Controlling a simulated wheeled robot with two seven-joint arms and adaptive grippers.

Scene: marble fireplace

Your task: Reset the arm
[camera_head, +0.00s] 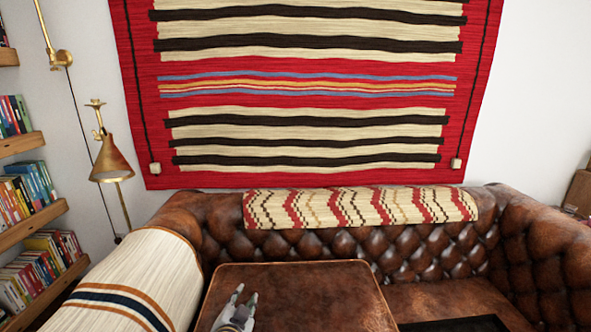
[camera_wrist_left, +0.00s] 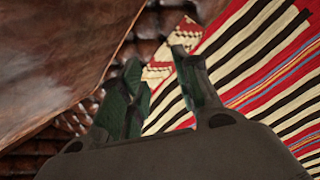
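My left gripper (camera_head: 246,294) shows at the bottom of the head view, in front of the brown leather sofa cushion (camera_head: 310,285). Its two light fingertips are apart. In the left wrist view the two dark fingers (camera_wrist_left: 156,62) stand open with a clear gap and nothing between them. Through the gap I see patterned cloth and tufted leather beyond. Most of the left arm is outside the head view. My right gripper shows in neither view.
The sofa has a tufted back (camera_head: 400,250), a zigzag throw (camera_head: 360,207) and a striped blanket (camera_head: 150,275) over its left arm. A red striped rug (camera_head: 310,105) hangs behind. A brass lamp (camera_head: 112,160) and bookshelves (camera_head: 35,218) stand left. A dark flat object (camera_head: 455,324) lies bottom right.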

